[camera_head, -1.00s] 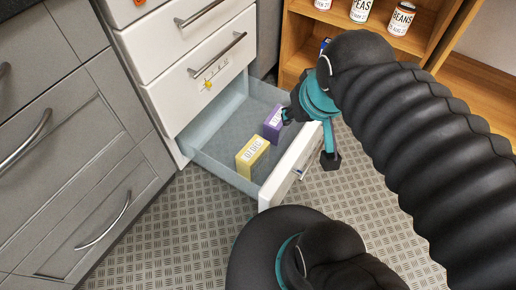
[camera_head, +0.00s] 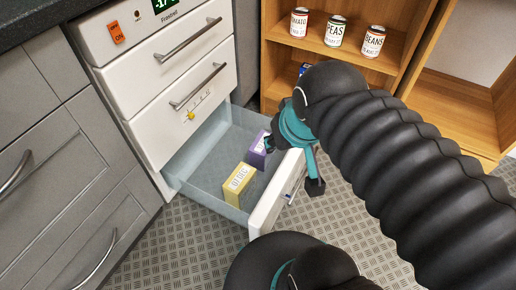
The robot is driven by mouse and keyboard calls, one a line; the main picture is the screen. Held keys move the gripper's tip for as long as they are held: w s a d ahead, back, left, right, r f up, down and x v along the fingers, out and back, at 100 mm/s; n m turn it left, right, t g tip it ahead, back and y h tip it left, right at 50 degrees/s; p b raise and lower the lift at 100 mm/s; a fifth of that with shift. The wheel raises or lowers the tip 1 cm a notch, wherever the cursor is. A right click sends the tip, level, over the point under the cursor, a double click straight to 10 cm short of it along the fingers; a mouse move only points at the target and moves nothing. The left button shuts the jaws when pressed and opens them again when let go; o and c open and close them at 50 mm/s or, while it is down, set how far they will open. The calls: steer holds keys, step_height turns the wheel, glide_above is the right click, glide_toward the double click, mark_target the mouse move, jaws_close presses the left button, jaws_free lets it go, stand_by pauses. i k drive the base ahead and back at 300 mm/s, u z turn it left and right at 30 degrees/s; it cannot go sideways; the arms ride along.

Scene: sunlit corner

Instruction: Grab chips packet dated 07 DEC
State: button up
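A yellow box-shaped packet (camera_head: 238,182) with "07 DEC" printed on its pale top stands in the open bottom drawer (camera_head: 200,186), towards its front. A purple packet (camera_head: 257,152) stands behind it to the right, its label not readable here. My gripper (camera_head: 292,167) is over the drawer's right front corner, with one finger by the purple packet and the other outside the drawer front. The fingers are spread apart with the drawer's edge between them. I cannot tell whether the finger touches the packet or the drawer. The gripper is apart from the yellow packet.
A wooden shelf (camera_head: 283,50) with tomato, peas and beans cans (camera_head: 336,31) stands at the back right. A blue item (camera_head: 304,69) is partly hidden behind my arm. Shut white drawers (camera_head: 180,88) rise above the open one. Grey cabinets (camera_head: 60,170) line the left.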

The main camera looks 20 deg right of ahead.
mark_target(241, 184)
steer(key=k, duration=1)
steer(key=z, duration=1.25)
steer(key=i, duration=1.15)
steer(key=u, duration=3.2)
